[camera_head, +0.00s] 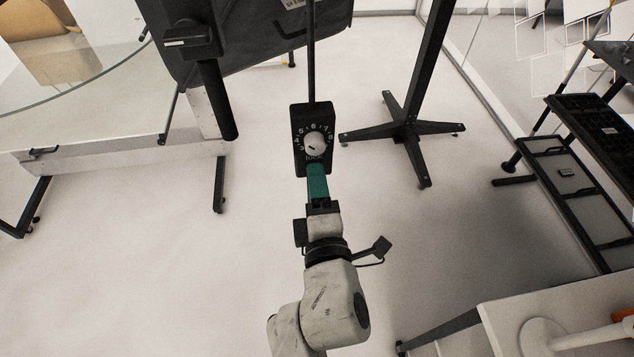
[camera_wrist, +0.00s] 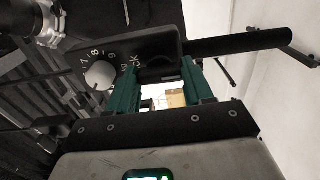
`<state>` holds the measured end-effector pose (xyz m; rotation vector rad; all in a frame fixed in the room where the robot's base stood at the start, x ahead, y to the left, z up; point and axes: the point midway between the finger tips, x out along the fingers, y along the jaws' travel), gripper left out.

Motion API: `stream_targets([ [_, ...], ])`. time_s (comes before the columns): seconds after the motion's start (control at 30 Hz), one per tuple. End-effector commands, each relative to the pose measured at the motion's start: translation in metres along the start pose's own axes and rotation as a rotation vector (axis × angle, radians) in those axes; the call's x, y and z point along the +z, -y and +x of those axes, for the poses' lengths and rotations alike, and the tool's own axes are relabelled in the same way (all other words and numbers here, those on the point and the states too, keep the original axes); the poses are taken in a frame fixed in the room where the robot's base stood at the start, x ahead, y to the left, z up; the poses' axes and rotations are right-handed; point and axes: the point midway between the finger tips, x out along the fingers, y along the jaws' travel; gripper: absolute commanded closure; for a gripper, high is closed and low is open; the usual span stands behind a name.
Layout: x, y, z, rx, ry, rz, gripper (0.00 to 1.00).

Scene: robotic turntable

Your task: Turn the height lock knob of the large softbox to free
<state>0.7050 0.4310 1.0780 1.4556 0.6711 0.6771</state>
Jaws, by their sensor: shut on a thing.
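A black box (camera_head: 300,118) with a white dial (camera_head: 315,143) hangs on a thin dark pole in the head view. The dial is ringed by numbers, with lettering that seems to read LOCK below it. My gripper (camera_head: 317,172) meets the box's near end. In the wrist view the box (camera_wrist: 145,48) and white dial (camera_wrist: 100,75) lie beyond the green fingers. The fingers are shut on a rounded black part (camera_wrist: 159,73) at the box's end; I cannot tell whether it is a knob. The dial is outside the fingers. A dark softbox-like panel (camera_head: 262,45) stands behind.
A black block (camera_head: 190,38) with a white mark sits at upper left. A black stand (camera_head: 405,130) with spread feet stands beyond. A glass-topped table (camera_head: 85,85) is left; dark racks (camera_head: 590,200) and a white table (camera_head: 570,310) are right. Floor left of my arm is clear.

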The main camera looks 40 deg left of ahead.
Motion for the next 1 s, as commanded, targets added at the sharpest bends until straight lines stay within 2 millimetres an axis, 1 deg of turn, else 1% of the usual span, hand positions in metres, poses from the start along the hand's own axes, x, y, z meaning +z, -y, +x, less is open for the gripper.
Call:
stream_targets([
  [0.37, -0.0008, 0.0012, -0.0002, -0.002, -0.001, -0.01, 0.79],
  [0.4, -0.0008, 0.0012, -0.0002, -0.002, -0.001, -0.01, 0.48],
  [0.6, -0.0005, 0.0008, -0.0001, -0.001, -0.001, -0.008, 0.29],
  [0.67, -0.0005, 0.0007, -0.0001, -0.001, 0.0, -0.008, 0.23],
  [0.9, -0.0002, 0.0003, -0.0006, -0.001, 0.0, -0.007, 0.23],
  [1.0, -0.0002, 0.0005, -0.0057, -0.001, 0.0, -0.006, 0.23],
])
